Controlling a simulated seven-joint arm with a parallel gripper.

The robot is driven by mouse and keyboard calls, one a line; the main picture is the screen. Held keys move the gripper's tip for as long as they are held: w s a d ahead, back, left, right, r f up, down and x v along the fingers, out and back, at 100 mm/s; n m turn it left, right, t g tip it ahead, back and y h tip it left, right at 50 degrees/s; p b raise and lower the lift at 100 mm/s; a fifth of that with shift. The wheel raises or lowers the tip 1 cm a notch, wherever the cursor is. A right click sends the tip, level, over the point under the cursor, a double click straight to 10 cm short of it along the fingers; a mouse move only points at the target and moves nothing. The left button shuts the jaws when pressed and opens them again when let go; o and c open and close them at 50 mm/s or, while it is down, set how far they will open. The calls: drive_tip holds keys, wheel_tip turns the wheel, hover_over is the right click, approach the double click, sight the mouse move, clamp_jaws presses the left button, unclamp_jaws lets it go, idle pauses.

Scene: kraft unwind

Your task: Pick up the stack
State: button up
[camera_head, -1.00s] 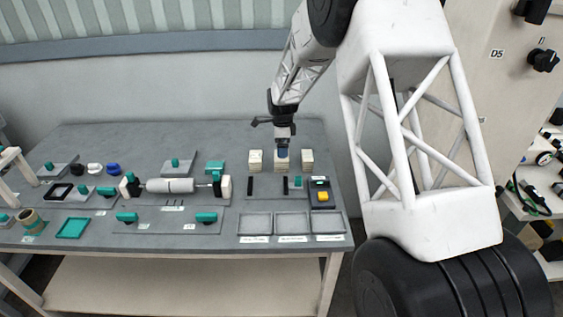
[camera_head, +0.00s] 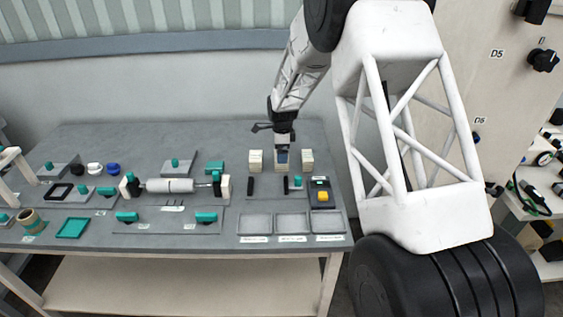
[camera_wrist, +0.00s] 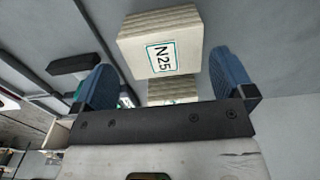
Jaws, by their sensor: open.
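Three cream layered stacks stand in a row on the grey table: a left stack (camera_head: 255,160), a middle stack (camera_head: 281,168) and a right stack (camera_head: 307,160). My gripper (camera_head: 282,155) points down at the middle stack and hides part of it. In the wrist view my gripper (camera_wrist: 159,62) has its blue fingers spread apart. A stack labelled N25 (camera_wrist: 160,50) shows between and beyond the fingertips, with no clear contact. Part of another stack (camera_wrist: 174,88) shows behind the gripper's dark bar. Which stack in the head view carries N25 is too small to read.
Black bars (camera_head: 250,186) and a small teal piece (camera_head: 298,182) lie in front of the stacks. A dark box with a yellow button (camera_head: 322,196) is to the right. Shallow grey trays (camera_head: 255,224) line the front edge. A roller (camera_head: 170,186) is to the left.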

drive_tip(key=shift+f, duration=0.2)
drive_tip(key=shift+w+f, duration=0.15)
drive_tip(key=shift+f, duration=2.25)
drive_tip(key=shift+c, duration=0.5)
drive_tip(key=c, duration=0.7)
drive_tip(key=shift+o, duration=0.2)
drive_tip(key=shift+r, duration=5)
